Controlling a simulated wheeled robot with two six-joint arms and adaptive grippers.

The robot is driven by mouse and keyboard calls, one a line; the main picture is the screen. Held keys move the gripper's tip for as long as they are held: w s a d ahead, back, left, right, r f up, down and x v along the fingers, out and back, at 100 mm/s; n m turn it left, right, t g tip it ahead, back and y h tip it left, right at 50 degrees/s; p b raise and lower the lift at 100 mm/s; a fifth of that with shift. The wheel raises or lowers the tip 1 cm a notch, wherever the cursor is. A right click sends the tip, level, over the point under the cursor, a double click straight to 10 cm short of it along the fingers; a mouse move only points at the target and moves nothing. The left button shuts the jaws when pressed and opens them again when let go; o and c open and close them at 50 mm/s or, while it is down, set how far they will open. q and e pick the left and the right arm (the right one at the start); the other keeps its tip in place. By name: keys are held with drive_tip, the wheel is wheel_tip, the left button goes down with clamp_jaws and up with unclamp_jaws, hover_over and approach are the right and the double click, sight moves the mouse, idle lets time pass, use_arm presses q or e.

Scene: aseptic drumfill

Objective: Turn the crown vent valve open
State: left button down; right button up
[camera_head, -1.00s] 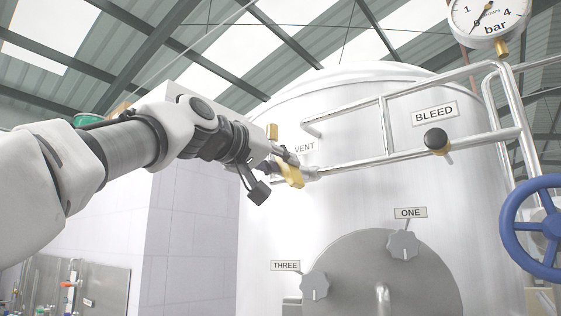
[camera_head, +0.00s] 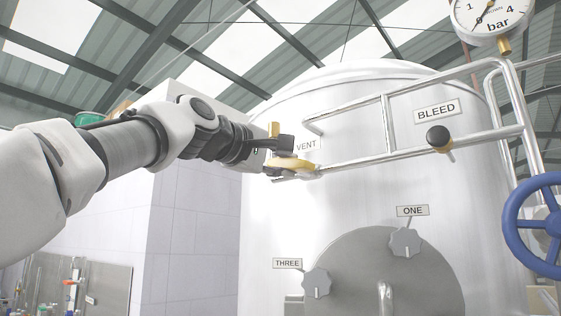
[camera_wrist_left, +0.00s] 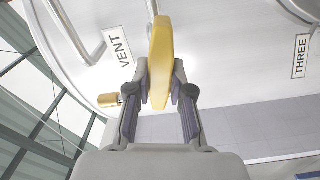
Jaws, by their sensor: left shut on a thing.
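The crown vent valve shows as a yellow lever handle (camera_head: 294,163) at the left end of a pipe, beside the VENT label (camera_head: 306,146) on the tank. My left gripper (camera_head: 279,163) is at the handle. In the left wrist view the yellow handle (camera_wrist_left: 160,62) stands between the two fingers of my left gripper (camera_wrist_left: 161,92), which are shut on it. In the head view the handle lies close to level, near the line of the pipe. The gripper hides part of the valve body. My right gripper is not in view.
Pipe rails (camera_head: 420,147) run across the tank front to the right. A black BLEED knob (camera_head: 438,137), a pressure gauge (camera_head: 492,14) and a blue handwheel (camera_head: 545,226) are on the right. Knobs ONE (camera_head: 405,241) and THREE (camera_head: 316,283) sit below.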

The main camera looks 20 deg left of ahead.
use_arm(q)
drive_tip(key=shift+r+n, duration=0.1)
drive_tip(key=shift+n, duration=1.2)
drive_tip(key=shift+r, duration=0.1)
